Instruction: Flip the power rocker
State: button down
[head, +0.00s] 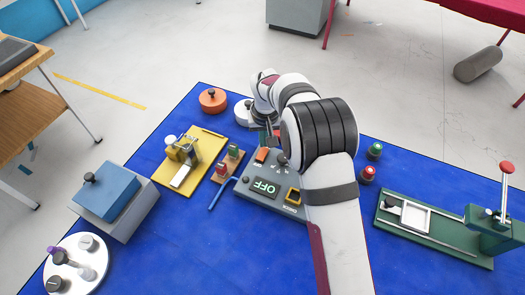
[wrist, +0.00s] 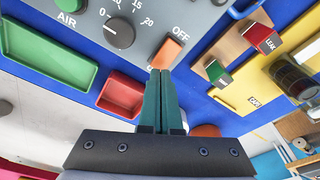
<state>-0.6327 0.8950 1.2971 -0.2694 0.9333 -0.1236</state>
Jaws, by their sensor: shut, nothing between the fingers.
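The power rocker is a small orange switch (head: 262,155) on a grey control panel (head: 248,191). The wrist view shows the rocker (wrist: 166,53) tilted in the picture, beside an "OFF" label. A display on the panel (head: 267,187) also reads OFF. My gripper (wrist: 160,73) has its two teal fingers pressed together, with nothing between them. The fingertips overlap the near end of the rocker in the wrist view; I cannot tell whether they touch it. In the head view, my arm hides the right part of the panel and most of my gripper.
A black dial (wrist: 118,33) and a green button (wrist: 70,5) are near the rocker. Red and green handles (head: 227,160) stand left of the panel, by a yellow board (head: 205,150). Right are red and green buttons (head: 368,174) and a green fixture (head: 440,246). Blue mat is bare in front.

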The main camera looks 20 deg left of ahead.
aim_at(264, 150)
jog(key=shift+f, duration=0.9)
dwell(0.7)
jog(key=shift+r, duration=3.5)
jog(key=s+d+r+m, duration=0.35)
jog(key=d+r, duration=0.45)
jog(key=d, duration=0.4)
jog(key=s+d+r+m+g, duration=0.1)
jog(key=s+d+r+m, duration=0.35)
jog(key=s+d, duration=0.7)
jog(key=s+d+f+m, duration=0.1)
jog(key=s+d, duration=0.1)
jog(key=s, duration=0.5)
jog(key=s+d+f+m+y, duration=0.1)
jog(key=s+d+m, duration=0.1)
jog(key=s, duration=0.6)
jog(key=shift+s+m+g, duration=0.15)
jog(key=shift+m+g, duration=0.15)
jog(key=shift+g, duration=0.1)
jog(key=shift+d+f, duration=0.1)
